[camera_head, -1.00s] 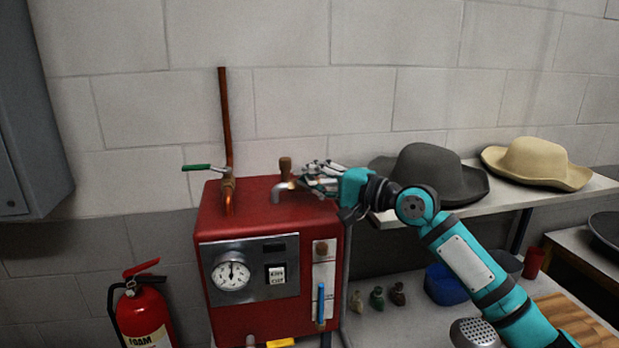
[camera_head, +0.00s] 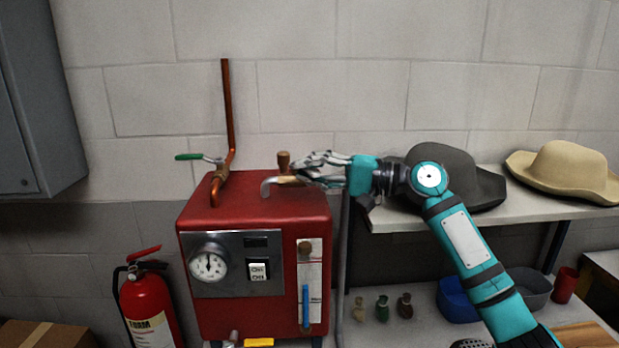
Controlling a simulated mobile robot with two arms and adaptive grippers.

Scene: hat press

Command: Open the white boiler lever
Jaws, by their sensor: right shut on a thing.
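The red boiler (camera_head: 255,214) stands against the wall, with a round gauge on its front. A metal tap (camera_head: 272,184) with a brown knob (camera_head: 283,160) sits on its top. My right gripper (camera_head: 300,170) reaches in from the right and is shut on the tap just beside the knob; its fingers partly cover the tap body. A small pale lever (camera_head: 233,337) shows at the boiler's lower front, cut by the picture's bottom edge. I cannot tell for sure which part is the white lever. My left gripper is not in view.
A copper pipe (camera_head: 228,105) with a green-handled valve (camera_head: 190,157) rises at the boiler's left. A fire extinguisher (camera_head: 148,305) stands left. A shelf with a dark hat (camera_head: 455,172) and a tan hat (camera_head: 568,170) lies right, behind my arm.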

